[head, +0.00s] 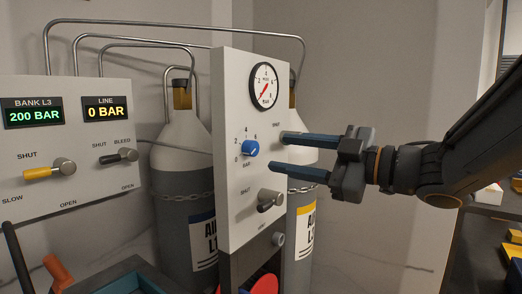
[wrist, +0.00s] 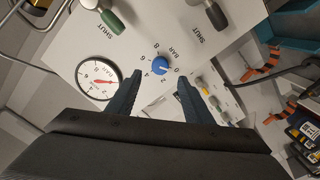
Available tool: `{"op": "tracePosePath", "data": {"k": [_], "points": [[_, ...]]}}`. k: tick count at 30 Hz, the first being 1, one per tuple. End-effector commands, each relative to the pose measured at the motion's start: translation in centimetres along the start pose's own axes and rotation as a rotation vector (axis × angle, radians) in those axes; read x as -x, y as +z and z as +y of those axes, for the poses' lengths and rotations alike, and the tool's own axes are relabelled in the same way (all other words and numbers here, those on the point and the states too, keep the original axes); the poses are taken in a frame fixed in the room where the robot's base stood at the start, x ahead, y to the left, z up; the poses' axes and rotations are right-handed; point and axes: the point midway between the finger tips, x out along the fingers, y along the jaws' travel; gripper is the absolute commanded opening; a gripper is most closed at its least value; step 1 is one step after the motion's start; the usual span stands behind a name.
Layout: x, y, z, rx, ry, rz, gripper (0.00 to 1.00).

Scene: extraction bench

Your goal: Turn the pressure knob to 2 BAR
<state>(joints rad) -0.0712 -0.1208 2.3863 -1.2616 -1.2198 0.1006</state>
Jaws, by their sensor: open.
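The blue pressure knob (head: 250,148) sits on a white upright panel (head: 232,205), ringed by numbers and marked BAR. It also shows in the wrist view (wrist: 159,64), where its white mark appears to point toward 0. My gripper (head: 279,153) is open and empty, its two fingers reaching toward the panel to the right of the knob. In the wrist view my gripper (wrist: 159,82) has a fingertip on either side of the knob in the picture. I cannot tell the gap in depth, but the fingers look apart from the knob.
A round gauge (head: 264,86) with a red needle sits above the knob, and a dark-handled SHUT valve (head: 270,201) below. The left panel shows 200 BAR (head: 34,118) and LINE 0 BAR (head: 105,108). Gas cylinders (head: 183,150) stand behind.

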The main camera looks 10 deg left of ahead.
Motion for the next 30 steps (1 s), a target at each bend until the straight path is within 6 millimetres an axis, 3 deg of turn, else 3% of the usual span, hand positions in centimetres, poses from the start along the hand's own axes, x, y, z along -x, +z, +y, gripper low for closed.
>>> {"op": "tracePosePath", "data": {"k": [15, 27, 30], "points": [[-6.7, -0.1, -0.1, -0.001, -0.002, 0.001, 0.46], [-7.4, 0.0, 0.0, 0.000, 0.002, 0.000, 0.46], [-7.4, 0.0, 0.0, 0.000, 0.002, 0.000, 0.30]]}}
